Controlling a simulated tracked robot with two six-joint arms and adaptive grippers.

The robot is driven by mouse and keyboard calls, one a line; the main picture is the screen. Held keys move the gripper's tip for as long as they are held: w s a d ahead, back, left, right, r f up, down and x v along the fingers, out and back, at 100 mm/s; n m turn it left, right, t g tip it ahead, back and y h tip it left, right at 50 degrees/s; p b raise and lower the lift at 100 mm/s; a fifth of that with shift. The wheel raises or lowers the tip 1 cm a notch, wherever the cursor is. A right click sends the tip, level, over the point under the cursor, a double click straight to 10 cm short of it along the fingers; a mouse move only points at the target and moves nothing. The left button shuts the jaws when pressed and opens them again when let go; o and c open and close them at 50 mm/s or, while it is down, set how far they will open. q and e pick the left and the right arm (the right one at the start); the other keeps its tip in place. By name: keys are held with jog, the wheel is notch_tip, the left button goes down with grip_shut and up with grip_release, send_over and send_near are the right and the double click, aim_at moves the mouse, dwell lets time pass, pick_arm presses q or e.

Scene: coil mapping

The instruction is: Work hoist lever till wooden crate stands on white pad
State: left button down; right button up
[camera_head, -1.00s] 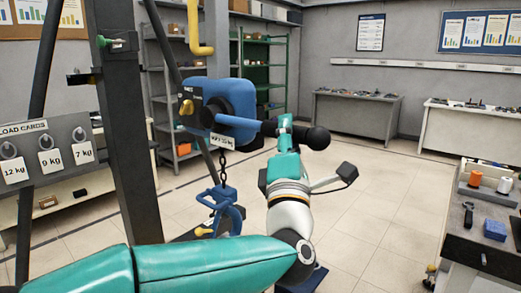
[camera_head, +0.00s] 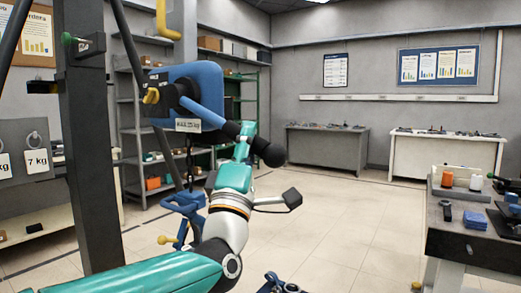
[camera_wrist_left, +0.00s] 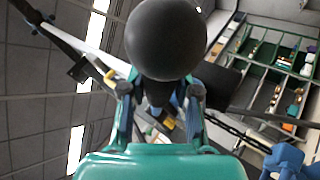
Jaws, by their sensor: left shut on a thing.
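The blue hoist (camera_head: 205,85) hangs at the upper left of the head view. Its blue lever (camera_head: 202,112) slopes down to the right and ends in a black grip (camera_head: 267,152). My left gripper (camera_head: 247,133) is shut on the lever by this grip. In the left wrist view the grip's round black end (camera_wrist_left: 165,40) shows large, with the fingers of the left gripper (camera_wrist_left: 160,105) on both sides of the lever. A blue hook (camera_head: 183,207) hangs below the hoist. The wooden crate and white pad are not visible. My right gripper is not in view.
A dark upright post (camera_head: 92,150) stands to the left, with a load card board (camera_head: 25,150) beside it. A grey workbench (camera_head: 470,235) with spools and a blue block stands at the right. The tiled floor (camera_head: 330,220) between is open.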

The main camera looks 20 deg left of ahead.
pick_arm(q)
jog(key=c, duration=0.8)
grip_release()
jog(key=shift+s+r, duration=0.1)
jog(key=v, duration=1.2)
